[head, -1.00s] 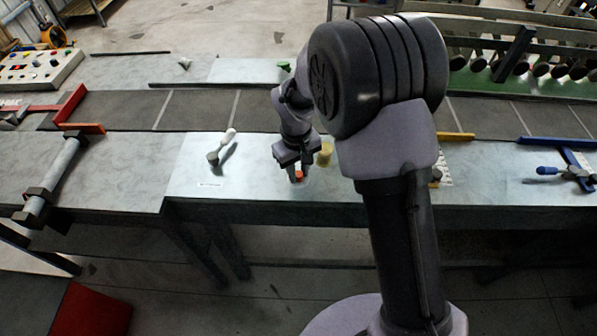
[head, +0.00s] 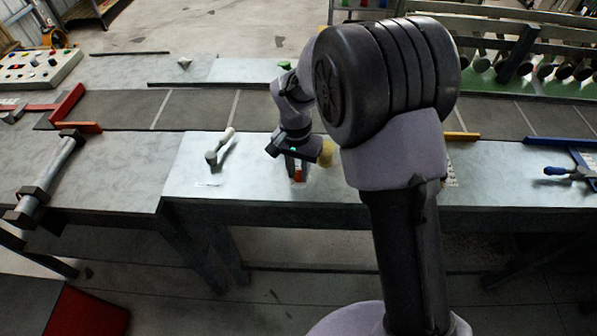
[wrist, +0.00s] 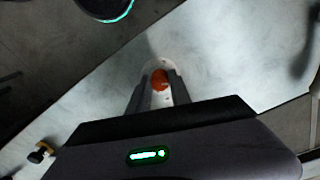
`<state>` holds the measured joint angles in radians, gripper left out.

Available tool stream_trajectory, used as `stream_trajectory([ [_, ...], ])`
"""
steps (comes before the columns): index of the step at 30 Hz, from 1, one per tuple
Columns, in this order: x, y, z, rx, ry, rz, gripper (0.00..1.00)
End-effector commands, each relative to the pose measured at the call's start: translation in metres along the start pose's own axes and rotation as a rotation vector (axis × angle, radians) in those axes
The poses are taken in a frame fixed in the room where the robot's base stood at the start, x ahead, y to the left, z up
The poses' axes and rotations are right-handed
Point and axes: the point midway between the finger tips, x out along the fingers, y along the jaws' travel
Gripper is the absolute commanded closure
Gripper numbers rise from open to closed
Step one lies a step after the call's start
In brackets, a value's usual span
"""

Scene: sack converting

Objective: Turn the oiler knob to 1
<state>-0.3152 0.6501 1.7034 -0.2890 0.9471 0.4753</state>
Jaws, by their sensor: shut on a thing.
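The oiler knob is a small orange-red knob on a pale base (wrist: 160,81), low on the light bench top. My gripper (wrist: 158,92) is over it in the wrist view, with one finger on each side, shut on the knob. In the head view my gripper (head: 297,172) reaches down near the bench's front edge, and a bit of the orange knob (head: 298,176) shows between the fingers. Marks around the knob are too small to read, so its setting cannot be told.
A yellow cylindrical thing (head: 326,152) stands just right of my gripper. A lever with a pale handle (head: 222,146) is on the bench to the left. A dark conveyor belt (head: 195,108) runs behind. A blue-handled clamp (head: 566,171) is at far right.

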Motion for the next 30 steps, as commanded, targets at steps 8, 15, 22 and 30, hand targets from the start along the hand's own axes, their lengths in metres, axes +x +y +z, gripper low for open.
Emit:
stream_trajectory([
  [8, -0.0003, -0.0007, -0.0009, 0.155, -0.004, -0.002, 1.0],
  [15, -0.0007, -0.0007, -0.0007, 0.222, -0.007, -0.001, 1.0],
  [22, -0.001, -0.0007, -0.0007, 0.241, -0.008, -0.001, 1.0],
  [30, -0.0011, -0.0008, -0.0008, 0.24, -0.007, -0.001, 1.0],
])
